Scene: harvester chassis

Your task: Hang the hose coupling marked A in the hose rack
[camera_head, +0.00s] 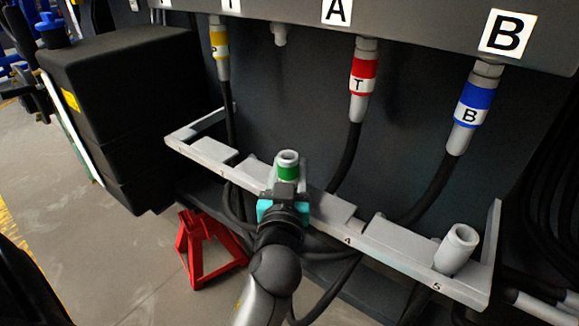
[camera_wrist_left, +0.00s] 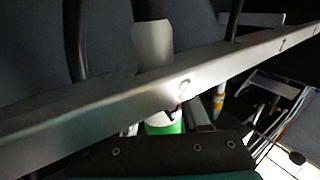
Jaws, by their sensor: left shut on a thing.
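My left gripper (camera_head: 286,192) is shut on a grey hose coupling with a green band (camera_head: 288,172). The coupling stands nearly upright at the hose rack (camera_head: 395,250), in its left-middle part. In the left wrist view the green band (camera_wrist_left: 163,127) shows on one side of the rack's front bar (camera_wrist_left: 100,108), and the grey lower body with its black hose shows on the other side. The bar hides the part between, so I cannot tell whether the coupling is seated in a slot. Its letter is mostly hidden. My right gripper is not in view.
Another grey coupling (camera_head: 457,248) stands at the rack's right end, at 5. Yellow (camera_head: 220,45), red T (camera_head: 362,80) and blue B (camera_head: 472,105) couplings hang from the panel above, their hoses running down behind the rack. A red stand (camera_head: 207,245) is on the floor.

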